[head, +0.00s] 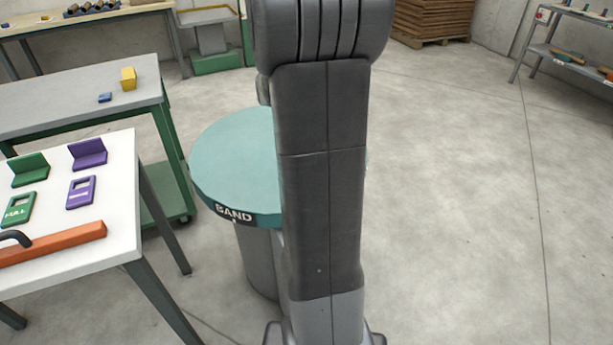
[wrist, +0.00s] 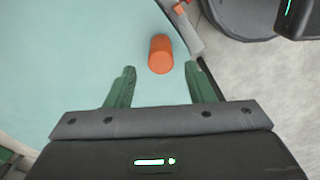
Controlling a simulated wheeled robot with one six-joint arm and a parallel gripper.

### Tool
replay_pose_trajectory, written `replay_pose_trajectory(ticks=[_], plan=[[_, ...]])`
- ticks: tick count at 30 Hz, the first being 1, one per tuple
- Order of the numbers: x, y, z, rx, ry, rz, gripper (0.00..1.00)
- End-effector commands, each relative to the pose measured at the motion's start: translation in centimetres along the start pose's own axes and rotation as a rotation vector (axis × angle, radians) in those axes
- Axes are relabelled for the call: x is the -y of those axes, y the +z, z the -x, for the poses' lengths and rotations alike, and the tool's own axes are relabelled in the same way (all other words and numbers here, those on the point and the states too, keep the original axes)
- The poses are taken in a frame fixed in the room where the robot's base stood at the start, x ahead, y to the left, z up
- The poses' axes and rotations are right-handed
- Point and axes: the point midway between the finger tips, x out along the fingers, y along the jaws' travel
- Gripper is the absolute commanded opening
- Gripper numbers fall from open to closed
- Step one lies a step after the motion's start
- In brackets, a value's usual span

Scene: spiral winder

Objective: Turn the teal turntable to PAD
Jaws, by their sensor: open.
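The teal turntable (head: 237,160) stands ahead of me on a grey pedestal, partly hidden behind my arm in the head view. Its dark rim label reads BAND (head: 234,214) and faces me. In the wrist view the teal top (wrist: 75,50) fills the left and middle. An orange cylindrical knob (wrist: 160,54) shows there, just beyond the fingertips and between their lines. My gripper (wrist: 160,82) is open, with its two green fingers apart and nothing between them. The knob and the gripper are hidden in the head view.
A white table (head: 115,225) at left holds green and purple pieces and an orange bar (head: 55,243). A grey-topped cart (head: 60,100) with a yellow block (head: 128,78) stands behind it, close to the turntable. The floor at right (head: 460,200) is clear.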

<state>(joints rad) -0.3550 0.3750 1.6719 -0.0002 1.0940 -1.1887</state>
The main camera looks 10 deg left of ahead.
Motion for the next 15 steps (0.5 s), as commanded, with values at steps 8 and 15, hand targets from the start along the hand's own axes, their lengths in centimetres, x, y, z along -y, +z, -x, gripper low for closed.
replay_pose_trajectory(ticks=[8, 15], plan=[[-0.1, 0.0, 5.9, -0.001, 0.003, -0.001, 0.49], [-0.1, 0.0, 7.6, 0.0, 0.001, -0.001, 0.49]])
